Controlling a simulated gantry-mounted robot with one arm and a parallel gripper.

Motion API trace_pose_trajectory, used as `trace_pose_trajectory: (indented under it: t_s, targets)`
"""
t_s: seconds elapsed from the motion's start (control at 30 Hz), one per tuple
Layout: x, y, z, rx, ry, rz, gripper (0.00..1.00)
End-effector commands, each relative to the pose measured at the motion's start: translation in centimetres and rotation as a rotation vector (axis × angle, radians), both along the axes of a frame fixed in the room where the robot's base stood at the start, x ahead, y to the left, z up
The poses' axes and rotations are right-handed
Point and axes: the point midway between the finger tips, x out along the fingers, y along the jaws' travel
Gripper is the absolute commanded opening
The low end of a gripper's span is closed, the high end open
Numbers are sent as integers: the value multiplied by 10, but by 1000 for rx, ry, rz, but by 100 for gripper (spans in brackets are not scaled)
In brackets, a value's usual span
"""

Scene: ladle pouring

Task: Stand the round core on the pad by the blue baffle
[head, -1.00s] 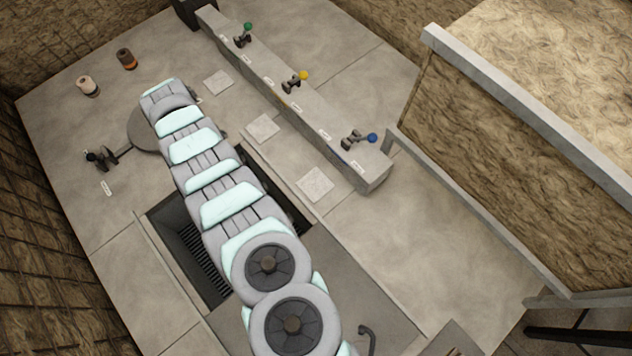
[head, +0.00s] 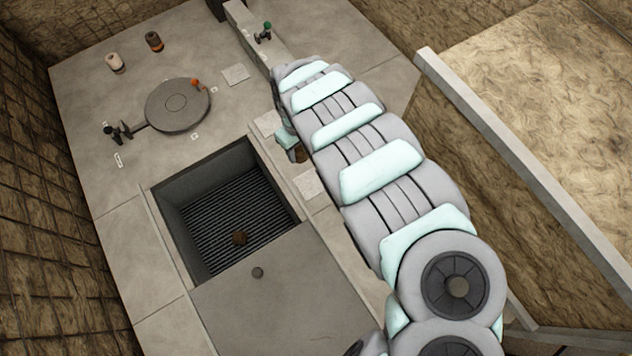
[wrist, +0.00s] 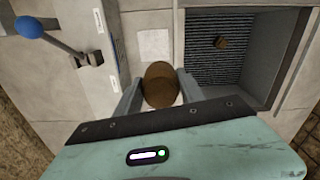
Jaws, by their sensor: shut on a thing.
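My gripper (wrist: 160,88) is shut on the round core (wrist: 161,84), a brown rounded piece between the two fingers in the wrist view. In the head view my gripper (head: 290,145) is partly hidden by my arm, and a bit of brown core (head: 302,155) shows below it. A pale square pad (wrist: 153,43) lies beyond the core in the wrist view, apart from it in the picture. The blue-knobbed baffle lever (wrist: 29,27) is at the upper left there; my arm hides it in the head view. The nearest pad (head: 308,183) shows beside my arm.
Two small cylinders, one pale (head: 115,63) and one dark (head: 154,41), stand at the back left. Another pad (head: 235,75) is bare.

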Motion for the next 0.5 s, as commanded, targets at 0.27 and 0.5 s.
trace_pose_trajectory:
  t_s: [0.27,0.5]
  targets:
    - [-8,-24,-15,5,-1,-13,0]
    - [-8,-21,-77,8,0,-12,0]
